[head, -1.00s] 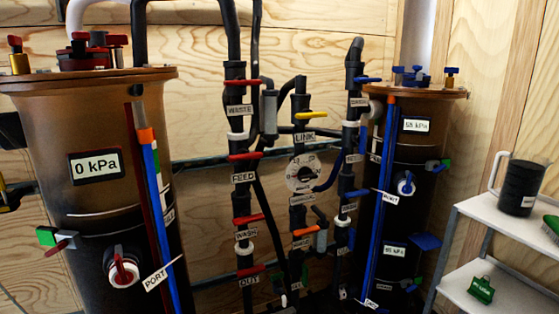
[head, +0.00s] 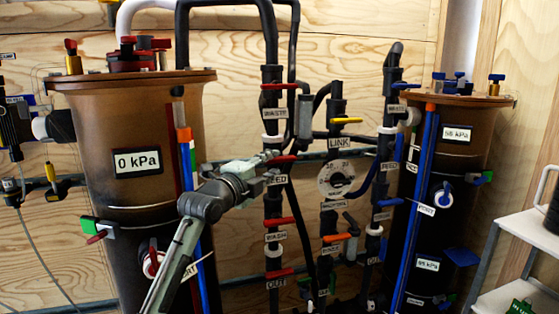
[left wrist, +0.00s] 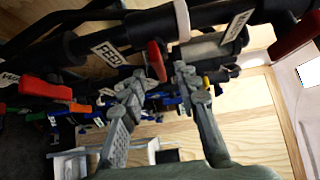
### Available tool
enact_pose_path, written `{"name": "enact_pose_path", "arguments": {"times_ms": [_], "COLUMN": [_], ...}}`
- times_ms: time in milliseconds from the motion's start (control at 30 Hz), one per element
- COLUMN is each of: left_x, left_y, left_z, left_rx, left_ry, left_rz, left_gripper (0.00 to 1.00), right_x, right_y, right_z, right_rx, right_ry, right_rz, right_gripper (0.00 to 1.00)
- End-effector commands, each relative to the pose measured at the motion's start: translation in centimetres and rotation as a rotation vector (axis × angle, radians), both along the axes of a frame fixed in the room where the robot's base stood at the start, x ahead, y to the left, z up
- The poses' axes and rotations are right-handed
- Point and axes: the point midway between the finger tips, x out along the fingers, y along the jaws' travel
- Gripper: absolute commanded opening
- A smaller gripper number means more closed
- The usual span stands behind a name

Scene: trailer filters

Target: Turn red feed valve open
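The red feed valve handle (head: 283,160) sticks out sideways on the dark vertical pipe, just above the FEED label (head: 277,180). My left gripper (head: 265,158) reaches it from the left, its tips at the pipe beside the handle. In the left wrist view, the two fingers (left wrist: 169,72) are apart. The red feed handle (left wrist: 157,60) is seen end-on by the left fingertip, toward the gap; I cannot tell whether they touch. The FEED label (left wrist: 110,54) lies left of it. My right gripper is not in view.
Red waste (head: 286,86), wash (head: 279,222) and out (head: 279,273) handles share the pipe. A brown tank (head: 85,130) reading 0 kPa stands left, partly behind my arm. A second tank (head: 480,125) and white shelves (head: 520,235) are at right.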

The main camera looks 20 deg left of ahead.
Motion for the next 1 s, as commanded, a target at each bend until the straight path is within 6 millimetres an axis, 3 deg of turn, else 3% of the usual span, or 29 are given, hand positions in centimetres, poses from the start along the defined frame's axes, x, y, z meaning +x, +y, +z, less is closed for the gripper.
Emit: {"name": "enact_pose_path", "arguments": {"times_ms": [100, 300, 633, 900, 1000], "left_x": [2.0, 4.2, 4.6, 4.6, 4.6], "left_y": [-0.4, -0.8, -0.9, -0.9, -0.9], "left_z": [0.1, 0.0, -0.1, -0.1, -0.1], "left_rx": [-0.005, -0.003, -0.002, -0.002, -0.002], "left_ry": [0.001, 0.001, 0.002, 0.002, 0.002], "left_rz": [-0.001, 0.000, 0.000, 0.000, 0.000], "left_gripper": [0.31, 0.31, 0.31, 0.00, 0.00], "right_x": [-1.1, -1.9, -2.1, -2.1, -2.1], "right_y": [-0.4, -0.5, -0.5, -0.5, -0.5], "right_z": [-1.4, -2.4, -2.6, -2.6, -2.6], "right_rx": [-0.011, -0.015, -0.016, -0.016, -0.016], "right_ry": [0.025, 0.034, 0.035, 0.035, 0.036], "right_rz": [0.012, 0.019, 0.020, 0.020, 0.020], "right_gripper": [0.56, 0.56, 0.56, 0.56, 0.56]}}
